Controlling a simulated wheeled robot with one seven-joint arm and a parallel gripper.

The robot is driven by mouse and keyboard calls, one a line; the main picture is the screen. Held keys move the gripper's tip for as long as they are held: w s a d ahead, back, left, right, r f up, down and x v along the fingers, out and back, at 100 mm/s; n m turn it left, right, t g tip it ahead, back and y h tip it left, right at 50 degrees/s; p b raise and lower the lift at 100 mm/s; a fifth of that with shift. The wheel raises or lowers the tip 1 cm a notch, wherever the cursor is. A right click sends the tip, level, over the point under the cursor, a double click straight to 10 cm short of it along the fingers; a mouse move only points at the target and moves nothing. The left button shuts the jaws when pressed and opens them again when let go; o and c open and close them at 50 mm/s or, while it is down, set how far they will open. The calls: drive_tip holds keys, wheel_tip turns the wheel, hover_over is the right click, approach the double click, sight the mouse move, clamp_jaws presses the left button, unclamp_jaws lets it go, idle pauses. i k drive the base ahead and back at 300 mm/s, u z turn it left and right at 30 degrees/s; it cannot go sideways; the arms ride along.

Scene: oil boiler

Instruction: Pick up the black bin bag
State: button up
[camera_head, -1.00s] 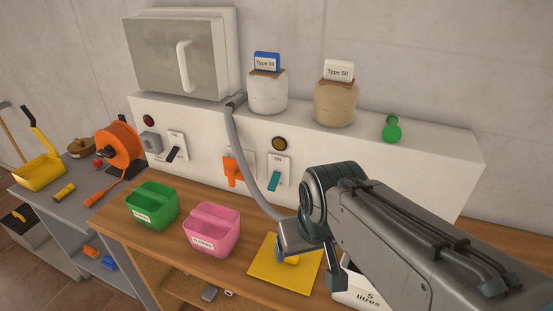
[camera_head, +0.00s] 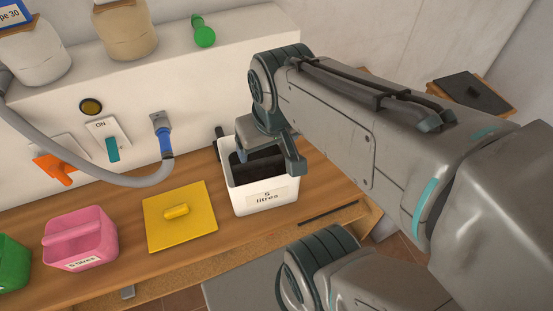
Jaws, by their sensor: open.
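A white bin (camera_head: 266,198) labelled "5 litres" stands on the wooden worktop, right of the yellow lid. Dark, wrinkled material inside it looks like the black bin bag (camera_head: 262,172), though my gripper and the bin's rim hide part of it. My gripper (camera_head: 268,160) is open and over the bin's mouth, with one finger toward the left and the other by the right rim. I cannot tell whether the fingers touch the bag.
A yellow lid (camera_head: 178,218) with a handle lies left of the bin, then a pink container (camera_head: 80,240). A grey hose (camera_head: 115,181) meets a blue fitting (camera_head: 166,143) on the white unit behind.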

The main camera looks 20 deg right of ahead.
sight(268, 162)
drive_tip(key=k, duration=1)
drive_tip(key=u, duration=1)
drive_tip(key=i, duration=0.95)
drive_tip(key=z, duration=1.7)
